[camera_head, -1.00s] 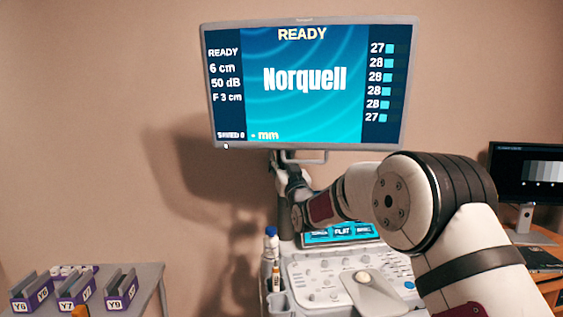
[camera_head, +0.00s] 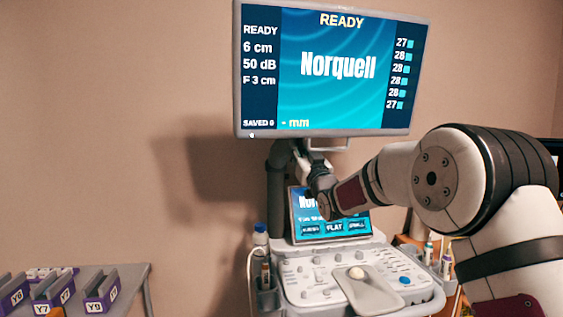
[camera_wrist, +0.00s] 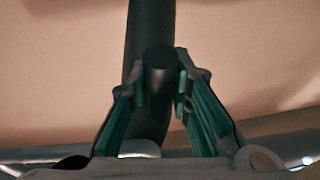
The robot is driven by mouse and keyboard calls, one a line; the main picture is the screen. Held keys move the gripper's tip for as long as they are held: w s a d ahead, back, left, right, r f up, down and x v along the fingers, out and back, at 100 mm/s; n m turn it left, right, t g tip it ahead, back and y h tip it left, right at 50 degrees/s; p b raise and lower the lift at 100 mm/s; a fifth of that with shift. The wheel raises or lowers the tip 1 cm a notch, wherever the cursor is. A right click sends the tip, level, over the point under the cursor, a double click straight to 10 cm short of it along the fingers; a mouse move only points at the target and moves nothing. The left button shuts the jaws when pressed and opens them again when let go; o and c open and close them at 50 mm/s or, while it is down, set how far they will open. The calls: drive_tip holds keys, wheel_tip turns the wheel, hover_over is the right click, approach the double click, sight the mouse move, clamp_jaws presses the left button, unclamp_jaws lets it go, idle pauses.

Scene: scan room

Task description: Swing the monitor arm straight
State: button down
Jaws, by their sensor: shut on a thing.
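The monitor (camera_head: 338,100) is lit with "READY" and "Norquell" and hangs above the cart console, its face turned slightly from my view. Its dark support (camera_head: 278,180) rises behind the console to the monitor's underside. A light handle (camera_head: 330,146) shows under its lower edge. My gripper (camera_head: 305,160) is just below the monitor, by the support, partly hidden by my own wrist. In the wrist view, my gripper (camera_wrist: 164,78) has its two fingers closed on either side of a dark round bar (camera_wrist: 158,62). This looks like part of the monitor arm; its join is hidden.
The console (camera_head: 320,285) with a small touchscreen (camera_head: 330,228) stands below my wrist. Bottles (camera_head: 261,240) stand in holders at its sides. A side table (camera_head: 135,280) with labelled racks (camera_head: 100,293) is at lower left. The wall behind is bare.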

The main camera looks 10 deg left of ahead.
drive_tip(key=d+b, duration=0.1)
drive_tip(key=w+d, duration=0.1)
drive_tip(key=d, duration=0.1)
drive_tip(key=shift+w+b, duration=0.2)
drive_tip(key=shift+b, duration=0.2)
drive_tip(key=c, duration=1.4)
unclamp_jaws()
drive_tip(key=shift+c, duration=0.2)
drive_tip(key=shift+a, duration=0.1)
drive_tip(key=shift+s, duration=0.1)
drive_tip(key=v, duration=1.2)
